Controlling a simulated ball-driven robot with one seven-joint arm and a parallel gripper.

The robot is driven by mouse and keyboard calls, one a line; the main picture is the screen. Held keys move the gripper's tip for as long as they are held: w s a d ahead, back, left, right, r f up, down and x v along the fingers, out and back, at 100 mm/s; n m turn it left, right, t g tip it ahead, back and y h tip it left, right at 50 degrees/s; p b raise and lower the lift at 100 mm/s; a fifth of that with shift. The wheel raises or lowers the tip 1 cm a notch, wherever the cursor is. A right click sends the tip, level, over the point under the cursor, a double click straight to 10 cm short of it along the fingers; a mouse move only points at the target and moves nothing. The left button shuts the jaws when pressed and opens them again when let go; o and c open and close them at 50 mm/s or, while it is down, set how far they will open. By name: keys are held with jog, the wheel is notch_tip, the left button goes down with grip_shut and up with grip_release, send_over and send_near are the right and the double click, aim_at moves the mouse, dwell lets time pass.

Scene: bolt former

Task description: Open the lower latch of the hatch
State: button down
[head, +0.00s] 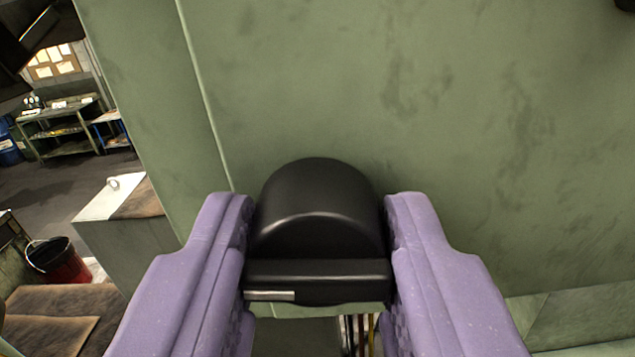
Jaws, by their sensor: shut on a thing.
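A black latch (318,215) with a rounded top and a flat lower bar sits against the green hatch panel (420,120). My gripper (318,240) is shut on the latch, with one purple finger on its left side and one on its right. A small pale strip shows at the lower left of the latch's bar. Only this one latch is clearly in view. The lower part of its mount is partly hidden between the fingers.
A workbench (60,130) is far back at the left. Thin coloured cables or rods (358,335) show below the latch.

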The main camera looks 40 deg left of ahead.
jog(key=shift+f+m+b, duration=0.2)
jog(key=shift+m+b, duration=0.6)
jog(key=shift+m, duration=0.2)
jog(key=shift+r+m+b, duration=0.2)
jog(key=shift+m+b, duration=0.3)
jog(key=shift+m, duration=0.6)
jog(key=shift+f+m+b, duration=0.1)
jog(key=shift+m+b, duration=0.45)
jog(key=shift+m, duration=0.35)
jog(key=m, duration=0.3)
jog(key=shift+m+b, duration=0.35)
jog(key=shift+m, duration=0.05)
jog(key=c, duration=0.5)
grip_release()
jog(key=b+v, duration=0.2)
jog(key=v, duration=0.6)
jog(key=shift+b, duration=0.4)
